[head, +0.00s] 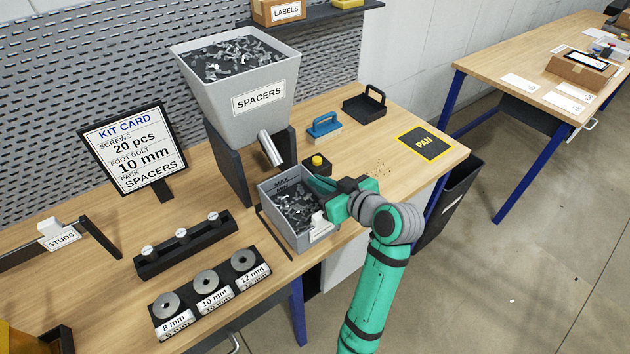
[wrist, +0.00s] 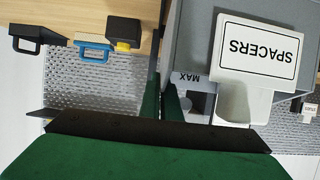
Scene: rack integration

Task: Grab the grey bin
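The grey bin (head: 276,217) stands on the bench below the hopper spout, full of small metal spacers. It has a white label at its front. In the wrist view the grey bin (wrist: 198,50) is close at the upper right, upside down, with its SPACERS label and a MAX mark. My gripper (head: 318,190) is at the bin's right wall, its green fingers at rim height. In the wrist view the fingers (wrist: 160,104) stand a narrow gap apart, around or just beside the wall's edge. Whether they press on the wall is not clear.
The large SPACERS hopper (head: 238,85) stands behind the bin. A yellow-button box (head: 317,165), a blue-handled tool (head: 324,126) and a black handled tray (head: 365,106) lie beyond.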

